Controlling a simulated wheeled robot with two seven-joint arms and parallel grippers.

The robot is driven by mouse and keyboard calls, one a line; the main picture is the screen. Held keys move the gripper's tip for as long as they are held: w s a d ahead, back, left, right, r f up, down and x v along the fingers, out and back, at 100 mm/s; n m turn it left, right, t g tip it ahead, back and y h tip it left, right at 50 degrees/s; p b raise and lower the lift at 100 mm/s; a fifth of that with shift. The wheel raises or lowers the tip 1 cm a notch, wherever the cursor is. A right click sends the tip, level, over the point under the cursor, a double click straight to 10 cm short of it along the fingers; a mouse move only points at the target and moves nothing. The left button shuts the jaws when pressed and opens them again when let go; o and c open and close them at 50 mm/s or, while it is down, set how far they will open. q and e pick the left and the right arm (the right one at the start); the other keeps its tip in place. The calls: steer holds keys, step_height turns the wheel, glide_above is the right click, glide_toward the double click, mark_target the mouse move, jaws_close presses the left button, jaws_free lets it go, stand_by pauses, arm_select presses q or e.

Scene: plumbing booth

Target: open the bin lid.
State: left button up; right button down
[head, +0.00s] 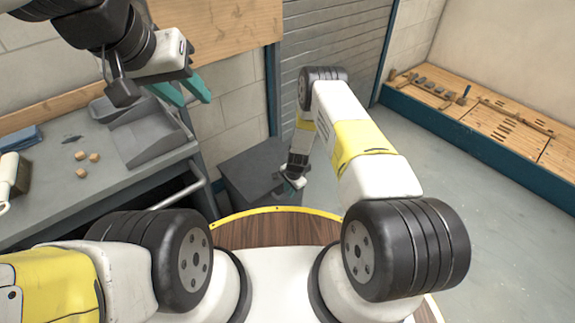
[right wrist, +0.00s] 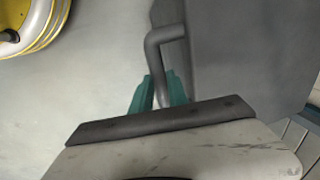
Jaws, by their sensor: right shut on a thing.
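The bin (head: 245,165) is a dark grey box on the floor beyond my base, in the middle of the head view. Its flat lid looks shut, though my right arm covers part of its right side. In the right wrist view, the bin (right wrist: 250,50) fills the upper right, and a bent grey bar handle (right wrist: 163,45) stands out from it. My right gripper (head: 291,186) is at the bin's right side. Its teal fingers (right wrist: 158,93) are shut on the handle. My left gripper (head: 196,98) is raised at the upper left, open and empty.
A grey workbench (head: 110,185) at the left bears a grey dustpan-like tray (head: 150,137), several small wooden blocks (head: 82,172) and a brush (head: 12,175). A grey shutter (head: 335,40) stands behind the bin. A long wooden-topped bench (head: 490,115) is at the right. The floor between is clear.

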steer(key=shift+r, duration=0.1)
stand_by(0.6)
steer(key=w+a+r, duration=0.2)
steer(key=w+r, duration=0.1)
steer(key=r, duration=0.6)
steer(key=w+a+r+g+h, duration=0.1)
steer(key=w+a+r, duration=0.1)
steer(key=r, duration=0.7)
steer(key=shift+w+a+r, duration=0.4)
steer(key=c, duration=1.3)
jaws_free()
steer(key=shift+f, duration=0.1)
steer(key=shift+d, duration=0.25)
step_height(320, 180, up, 8)
steer(key=shift+s+d+f, duration=0.15)
steer(key=shift+s+f, duration=0.05)
steer(key=shift+s, duration=0.1)
